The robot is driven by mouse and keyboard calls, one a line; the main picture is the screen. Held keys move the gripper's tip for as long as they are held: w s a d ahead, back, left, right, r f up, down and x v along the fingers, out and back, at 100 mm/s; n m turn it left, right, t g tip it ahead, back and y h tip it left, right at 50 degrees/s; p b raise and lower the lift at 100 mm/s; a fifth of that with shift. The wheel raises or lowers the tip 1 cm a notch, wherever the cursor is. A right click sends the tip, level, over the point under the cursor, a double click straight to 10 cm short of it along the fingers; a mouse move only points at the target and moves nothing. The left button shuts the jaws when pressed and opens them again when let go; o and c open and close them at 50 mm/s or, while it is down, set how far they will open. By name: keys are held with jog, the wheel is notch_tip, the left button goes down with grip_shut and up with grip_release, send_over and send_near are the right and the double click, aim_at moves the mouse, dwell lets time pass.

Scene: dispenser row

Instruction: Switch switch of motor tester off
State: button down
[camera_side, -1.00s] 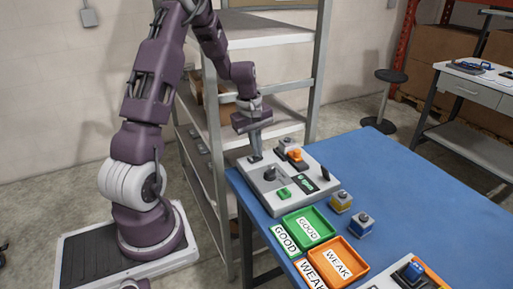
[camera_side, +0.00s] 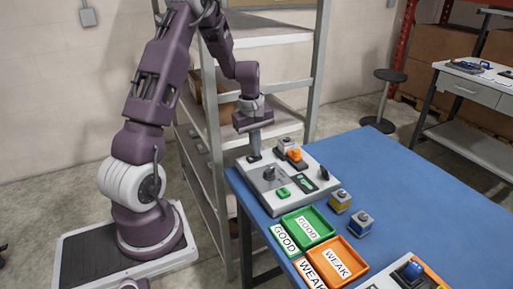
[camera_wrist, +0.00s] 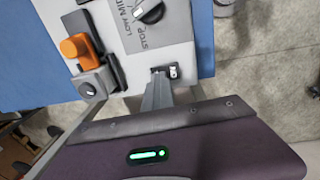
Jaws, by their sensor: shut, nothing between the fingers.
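The motor tester (camera_side: 315,187) is a pale grey box on the blue table, with a dial, a green part and an orange part on top. Its small black switch (camera_wrist: 164,72) sits near the box's edge in the wrist view, with a pale mark on one side. My gripper (camera_side: 255,154) is shut and empty, pointing down at that switch corner. In the wrist view the fingertips (camera_wrist: 160,82) are right beside the switch and partly cover it. I cannot tell whether they touch it or which way it is set.
A dark dial (camera_wrist: 149,11) and an orange clamp-like part (camera_wrist: 75,47) stand up from the box. A green tray (camera_side: 322,232) and an orange tray (camera_side: 358,252) lie in front, near two small motors (camera_side: 340,201). Shelving (camera_side: 312,90) stands close behind.

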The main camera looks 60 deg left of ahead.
aim_at(251, 158)
jog(key=shift+s+f, duration=0.25)
jog(key=shift+s, duration=0.65)
jog(key=shift+r, duration=0.1)
notch_tip(251, 158, up, 14)
jog(key=shift+s, duration=0.2)
jog(key=shift+r, duration=0.1)
jog(key=shift+w+d+r+t, duration=0.1)
jog(key=shift+d+t, duration=0.15)
jog(key=shift+t, duration=0.05)
